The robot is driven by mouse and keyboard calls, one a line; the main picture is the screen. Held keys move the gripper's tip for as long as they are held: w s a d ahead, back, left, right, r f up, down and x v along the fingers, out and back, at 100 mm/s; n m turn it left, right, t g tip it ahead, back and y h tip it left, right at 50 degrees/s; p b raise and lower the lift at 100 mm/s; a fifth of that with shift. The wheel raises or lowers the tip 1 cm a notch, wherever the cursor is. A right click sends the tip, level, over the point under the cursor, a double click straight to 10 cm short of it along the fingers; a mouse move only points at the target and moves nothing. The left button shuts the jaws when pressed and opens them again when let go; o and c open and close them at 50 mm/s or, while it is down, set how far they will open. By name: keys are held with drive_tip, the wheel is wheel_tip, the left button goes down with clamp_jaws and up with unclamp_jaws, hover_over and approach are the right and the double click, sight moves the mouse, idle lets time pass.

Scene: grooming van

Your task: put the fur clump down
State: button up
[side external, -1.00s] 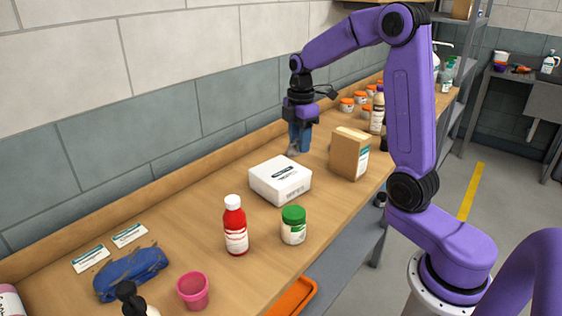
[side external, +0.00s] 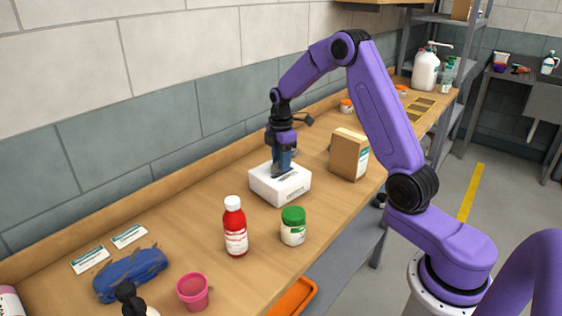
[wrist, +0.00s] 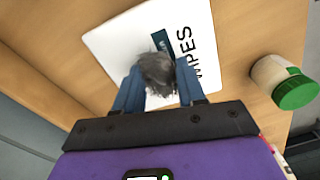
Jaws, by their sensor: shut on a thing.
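My gripper (side external: 281,172) is over the white wipes box (side external: 266,190), pointing down, in the side external view. In the wrist view the blue fingers (wrist: 160,92) are shut on a grey fur clump (wrist: 157,72). The clump lies in front of the white box top with its "WIPES" lettering (wrist: 186,55). I cannot tell whether the clump touches the box. The clump is hard to make out in the side external view.
A cardboard box (side external: 346,155) stands right of the wipes box. A green-lidded jar (side external: 293,228) and a red bottle (side external: 235,228) stand in front. A blue cloth-like item (side external: 130,274) and a pink cup (side external: 193,291) are at the left. Bare wood (side external: 185,205) lies left of the box.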

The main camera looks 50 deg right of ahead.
drive_tip(key=shift+f, duration=0.2)
drive_tip(key=shift+f, duration=0.2)
drive_tip(key=o, duration=1)
drive_tip(key=shift+r, duration=0.1)
